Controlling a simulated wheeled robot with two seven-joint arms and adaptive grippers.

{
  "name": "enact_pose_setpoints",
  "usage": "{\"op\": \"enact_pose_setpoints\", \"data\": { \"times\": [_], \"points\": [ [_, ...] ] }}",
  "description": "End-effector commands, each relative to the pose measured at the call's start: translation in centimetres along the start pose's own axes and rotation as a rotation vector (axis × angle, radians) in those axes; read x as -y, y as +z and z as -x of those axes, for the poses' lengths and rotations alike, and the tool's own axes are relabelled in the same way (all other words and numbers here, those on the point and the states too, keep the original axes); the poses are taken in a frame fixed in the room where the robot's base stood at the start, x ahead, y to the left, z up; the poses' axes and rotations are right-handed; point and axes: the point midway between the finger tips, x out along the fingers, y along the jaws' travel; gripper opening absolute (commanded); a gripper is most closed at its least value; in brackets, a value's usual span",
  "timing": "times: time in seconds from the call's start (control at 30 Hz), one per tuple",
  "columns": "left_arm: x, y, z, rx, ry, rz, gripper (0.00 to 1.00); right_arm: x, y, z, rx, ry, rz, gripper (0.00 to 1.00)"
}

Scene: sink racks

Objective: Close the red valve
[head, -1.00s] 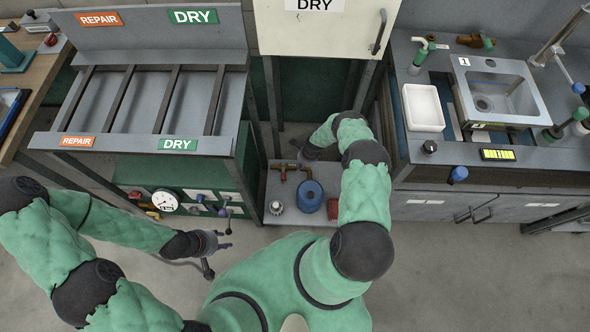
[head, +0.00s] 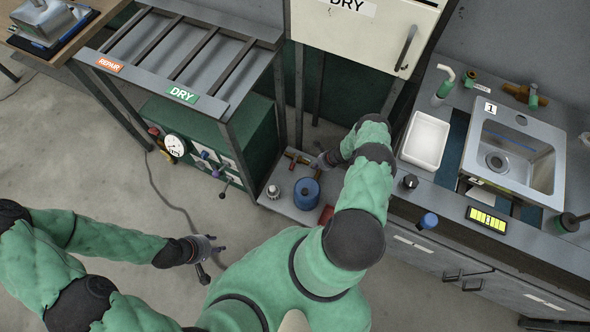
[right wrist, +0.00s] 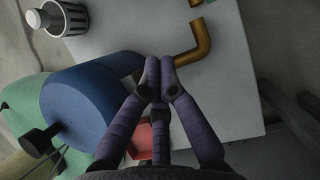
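A small red part (head: 153,131) sits beside the round white gauge (head: 175,146) on the green cabinet; it is too small to tell if it is the red valve. A red object (head: 326,215) lies by the blue cylinder on the low grey shelf, partly behind my right arm. In the right wrist view a red block (right wrist: 139,136) shows partly behind my fingers. My right gripper (right wrist: 163,78) has its purple fingertips together over the shelf, beside a brass elbow pipe (right wrist: 196,45), with nothing visible between them. My left gripper (head: 213,257) is empty, fingers apart, above the floor.
The low shelf (head: 275,190) holds a blue cylinder (head: 307,194) and a small white-topped cup (head: 273,192). A sink (head: 515,155) and white tray (head: 426,140) stand at right. A slatted rack (head: 190,45) is above the green cabinet.

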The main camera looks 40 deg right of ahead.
Motion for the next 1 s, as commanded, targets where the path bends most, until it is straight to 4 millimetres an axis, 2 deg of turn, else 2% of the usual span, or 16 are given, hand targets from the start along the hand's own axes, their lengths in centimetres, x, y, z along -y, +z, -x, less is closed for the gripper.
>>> {"op": "enact_pose_setpoints", "data": {
  "times": [0.13,0.27,0.8,1.0],
  "points": [
    [0.1,-0.1,-0.3,-0.001,0.000,0.000,0.40,0.2,-0.5,-0.4,0.004,-0.010,-0.010,0.00],
    [0.4,-0.1,-1.1,-0.002,0.000,0.000,0.40,0.2,-0.5,-1.8,0.005,-0.009,-0.007,0.00],
    [2.2,-0.3,-6.2,-0.001,0.000,0.000,0.40,0.3,-0.6,-10.3,0.004,-0.009,-0.008,0.00],
    [2.3,-0.3,-6.5,-0.001,0.000,0.000,0.40,0.4,2.2,-10.7,0.005,-0.009,-0.006,0.00]
  ]
}}
